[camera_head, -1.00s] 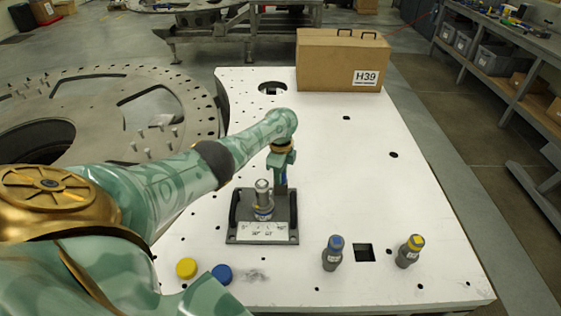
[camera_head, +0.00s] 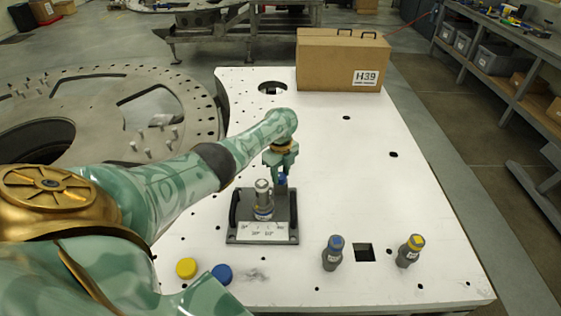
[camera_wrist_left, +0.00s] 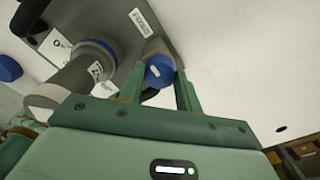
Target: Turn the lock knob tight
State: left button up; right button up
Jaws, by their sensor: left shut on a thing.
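The lock knob is a small blue cap with a white mark; it sits between the two fingers in the left wrist view (camera_wrist_left: 160,72). In the head view a little blue of the knob (camera_head: 283,181) shows at the fingertips. My left gripper (camera_head: 281,182) points down at the back right of the dark fixture plate (camera_head: 284,212); its fingers also show in the left wrist view (camera_wrist_left: 160,88), shut on the knob. A grey cylinder with a blue collar (camera_head: 263,200) stands upright on the plate beside the knob. My right gripper is not in view.
Blue-topped (camera_head: 333,255) and yellow-topped (camera_head: 410,251) grey cylinders stand around a square hole (camera_head: 364,252). Yellow (camera_head: 186,268) and blue (camera_head: 222,274) caps lie front left. A cardboard box (camera_head: 342,62) stands at the back of the white table (camera_head: 400,200). The table's right side is mostly clear.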

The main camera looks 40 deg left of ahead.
aim_at(281, 175)
pick_arm(q)
jog(key=o, duration=1)
jog(key=shift+d, duration=0.1)
notch_tip(281, 175, up, 16)
jog(key=p, duration=0.6)
jog(key=shift+r+p, duration=0.15)
jog(key=shift+p, duration=0.15)
